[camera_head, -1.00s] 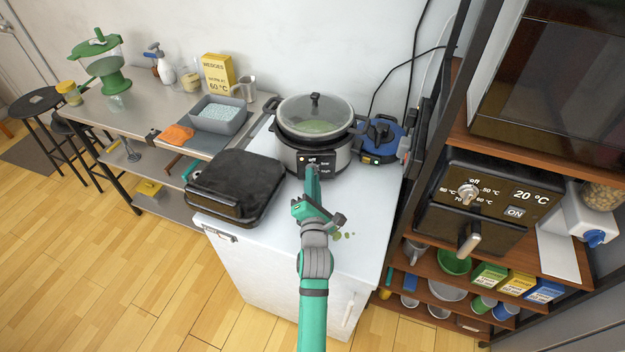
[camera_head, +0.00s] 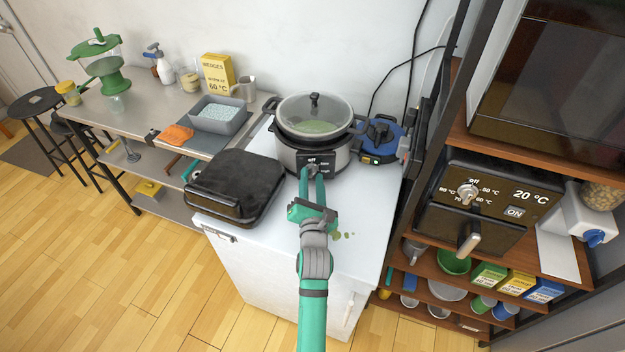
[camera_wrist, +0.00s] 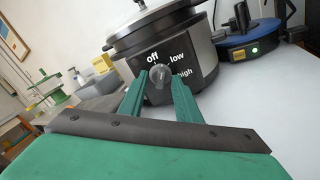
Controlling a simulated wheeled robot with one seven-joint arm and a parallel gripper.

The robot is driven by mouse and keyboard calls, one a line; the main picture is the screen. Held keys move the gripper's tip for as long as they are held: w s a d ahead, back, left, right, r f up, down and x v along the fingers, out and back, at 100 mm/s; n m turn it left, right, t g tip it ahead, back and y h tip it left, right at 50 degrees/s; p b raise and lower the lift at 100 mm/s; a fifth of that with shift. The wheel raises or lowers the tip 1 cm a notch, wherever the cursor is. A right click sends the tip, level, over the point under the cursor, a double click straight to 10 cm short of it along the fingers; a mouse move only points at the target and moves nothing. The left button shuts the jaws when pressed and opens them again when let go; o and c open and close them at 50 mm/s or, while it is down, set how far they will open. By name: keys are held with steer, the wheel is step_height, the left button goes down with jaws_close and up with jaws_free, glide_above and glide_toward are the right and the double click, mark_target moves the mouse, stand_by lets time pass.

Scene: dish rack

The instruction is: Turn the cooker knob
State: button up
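The cooker (camera_head: 335,158) is a round silver and black pot with a glass lid on the white counter; it also shows in the wrist view (camera_wrist: 205,58). Its black front panel reads off, low and high. The grey cooker knob (camera_wrist: 160,74) is in the middle of the panel; in the head view the knob (camera_head: 313,169) is small. My green gripper (camera_head: 312,178) reaches the panel from the front. In the wrist view its fingers (camera_wrist: 160,82) are apart, one on each side of the knob. I cannot tell whether they touch it.
A black lidded case (camera_head: 236,186) lies left of the cooker. A blue round device (camera_head: 381,140) with a lit light stands right of it. The wooden shelf with an oven (camera_head: 480,208) is farther right. The white countertop (camera_head: 365,215) is mostly clear in front.

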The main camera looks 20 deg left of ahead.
steer(key=shift+s, duration=0.15)
steer(key=shift+v, duration=0.8)
steer(key=shift+d, duration=0.15)
steer(key=shift+v, duration=2.9)
steer(key=shift+o, duration=0.9)
steer(key=m, duration=0.3)
steer(key=shift+m, duration=0.4)
steer(key=m, duration=0.2)
steer(key=w+m, duration=0.1)
steer(key=shift+m, duration=0.4)
